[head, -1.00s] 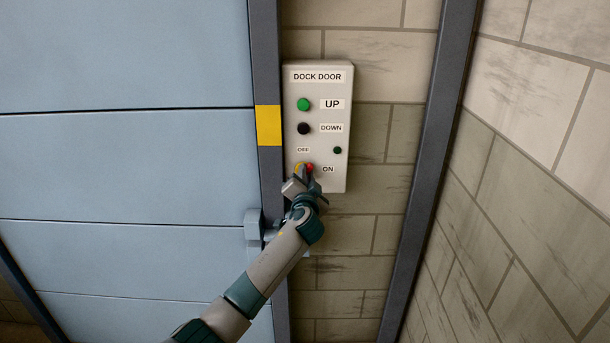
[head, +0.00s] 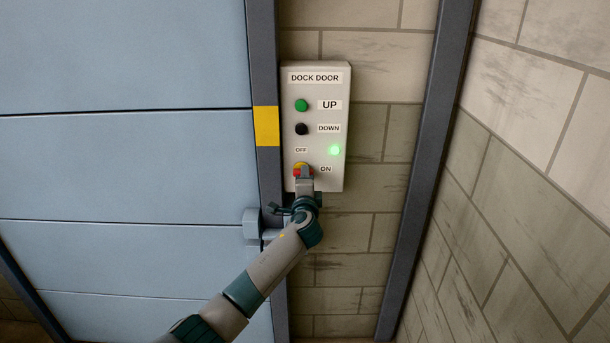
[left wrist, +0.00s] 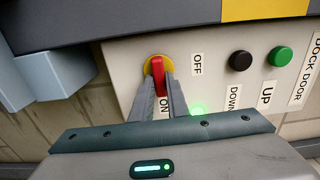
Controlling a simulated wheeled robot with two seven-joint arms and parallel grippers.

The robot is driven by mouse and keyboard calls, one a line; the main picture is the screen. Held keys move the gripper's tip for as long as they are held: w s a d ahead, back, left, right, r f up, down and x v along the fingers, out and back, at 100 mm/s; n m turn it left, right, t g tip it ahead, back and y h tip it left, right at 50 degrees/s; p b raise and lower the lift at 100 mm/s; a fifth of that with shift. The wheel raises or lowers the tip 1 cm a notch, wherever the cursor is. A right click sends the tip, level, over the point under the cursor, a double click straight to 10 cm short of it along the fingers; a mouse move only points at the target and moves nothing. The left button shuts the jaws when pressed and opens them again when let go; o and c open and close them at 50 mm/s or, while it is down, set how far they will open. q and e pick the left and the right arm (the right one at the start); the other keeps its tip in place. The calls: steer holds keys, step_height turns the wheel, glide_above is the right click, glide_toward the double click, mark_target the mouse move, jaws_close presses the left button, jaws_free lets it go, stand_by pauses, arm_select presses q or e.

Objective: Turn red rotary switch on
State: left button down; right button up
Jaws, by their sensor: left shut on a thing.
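The red rotary switch (head: 297,172) sits on a yellow disc low on the DOCK DOOR control box (head: 320,180). In the left wrist view the red handle (left wrist: 158,77) points toward the ON label. My left gripper (head: 303,177) is at the switch, its two fingers on either side of the handle and shut on it. The fingers also show in the left wrist view (left wrist: 161,88). The indicator lamp (head: 335,150) on the box glows green. My right gripper is in neither view.
A green UP button (head: 302,105) and a black DOWN button (head: 302,129) are above the switch. A blue panelled door (head: 120,160) and its dark frame (head: 266,190) stand left of the box. A blue-grey bracket (head: 252,222) juts out near my left wrist.

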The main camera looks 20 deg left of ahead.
arm_select(q)
steer(key=shift+f, duration=0.15)
stand_by(0.3)
steer(key=c, duration=1.7)
jaws_free()
steer(key=shift+s, duration=0.15)
steer(key=b+v, duration=0.4)
steer(key=v, duration=1.3)
steer(key=shift+d, duration=0.1)
